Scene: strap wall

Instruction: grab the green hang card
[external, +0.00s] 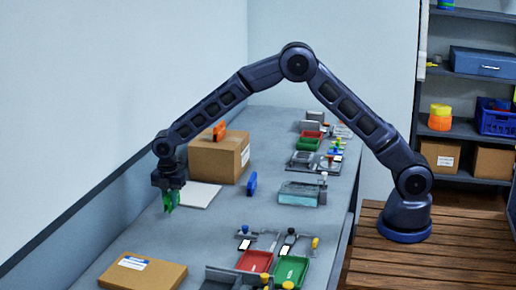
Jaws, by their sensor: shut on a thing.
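My gripper (170,192) points down over the far left part of the grey workbench, left of a large cardboard box. It is shut on the green hang card (171,203), which shows as a small green shape between and below the fingers. The fingers hide part of the card. The card appears to hang above the bench top, but its exact height is hard to tell from this view.
The cardboard box (219,158) carries an orange item (219,130). A white sheet (201,196) and a blue item (252,184) lie nearby. A flat brown box (143,272) is at the front left. Red (256,262) and green (291,270) trays stand front right. The bench middle is fairly clear.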

